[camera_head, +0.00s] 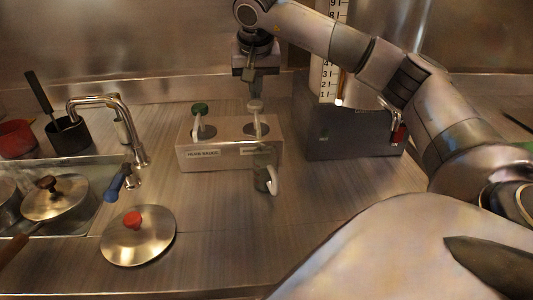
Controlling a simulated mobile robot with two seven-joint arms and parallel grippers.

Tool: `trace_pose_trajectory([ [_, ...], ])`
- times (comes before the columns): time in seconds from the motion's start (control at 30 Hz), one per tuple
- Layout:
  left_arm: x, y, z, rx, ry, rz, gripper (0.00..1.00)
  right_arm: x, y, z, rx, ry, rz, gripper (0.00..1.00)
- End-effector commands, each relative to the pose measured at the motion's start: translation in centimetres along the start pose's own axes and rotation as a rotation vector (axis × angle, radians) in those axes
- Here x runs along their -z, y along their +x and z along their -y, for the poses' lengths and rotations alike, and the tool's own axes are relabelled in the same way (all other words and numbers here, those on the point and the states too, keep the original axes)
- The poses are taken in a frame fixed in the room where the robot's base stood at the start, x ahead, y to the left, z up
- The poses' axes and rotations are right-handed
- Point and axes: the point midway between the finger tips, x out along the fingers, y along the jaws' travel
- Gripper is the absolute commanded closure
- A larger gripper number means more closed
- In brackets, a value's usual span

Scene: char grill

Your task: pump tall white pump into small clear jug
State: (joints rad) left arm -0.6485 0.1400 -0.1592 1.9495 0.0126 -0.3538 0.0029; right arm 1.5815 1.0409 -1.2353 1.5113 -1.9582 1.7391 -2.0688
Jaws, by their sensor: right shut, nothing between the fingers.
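A pale sauce box (230,158) stands mid-counter and carries two pumps. The right one is a white pump (256,107). A small clear jug (264,172) with a pale handle stands at the box's front right, below the white pump's spout, partly covering the second label. My right gripper (255,95) points down, shut and empty, directly above the white pump's head. I cannot tell whether it touches. My left gripper is out of view.
A dark dispenser (345,138) with a number scale and red tap stands to the right. A lid with red knob (137,235) lies front left. A sink with pots (57,200), a faucet (130,120) and a black container (68,135) are at left. The front middle counter is clear.

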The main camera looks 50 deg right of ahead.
Motion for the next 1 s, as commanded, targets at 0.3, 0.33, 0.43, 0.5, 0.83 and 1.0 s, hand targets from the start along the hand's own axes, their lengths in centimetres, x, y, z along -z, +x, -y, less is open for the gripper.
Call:
trace_pose_trajectory([
  [0.3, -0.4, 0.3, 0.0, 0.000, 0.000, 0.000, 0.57, -0.5, 1.1, 0.0, 0.000, 0.000, 0.000, 1.00],
  [0.33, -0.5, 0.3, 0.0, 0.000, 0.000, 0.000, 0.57, -0.5, 1.2, 0.0, 0.000, -0.001, 0.000, 1.00],
  [0.43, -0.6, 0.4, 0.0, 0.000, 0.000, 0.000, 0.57, -0.7, 1.6, 0.0, 0.000, -0.001, 0.000, 1.00],
  [0.5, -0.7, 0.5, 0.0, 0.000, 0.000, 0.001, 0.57, -0.8, 1.8, 0.0, -0.001, -0.001, 0.001, 1.00],
  [0.83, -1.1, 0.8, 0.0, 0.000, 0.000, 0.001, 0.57, -1.3, 3.0, 0.0, -0.003, -0.002, 0.003, 1.00],
  [1.0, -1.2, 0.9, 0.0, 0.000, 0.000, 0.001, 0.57, -1.6, 3.5, 0.0, -0.004, -0.002, 0.005, 1.00],
])
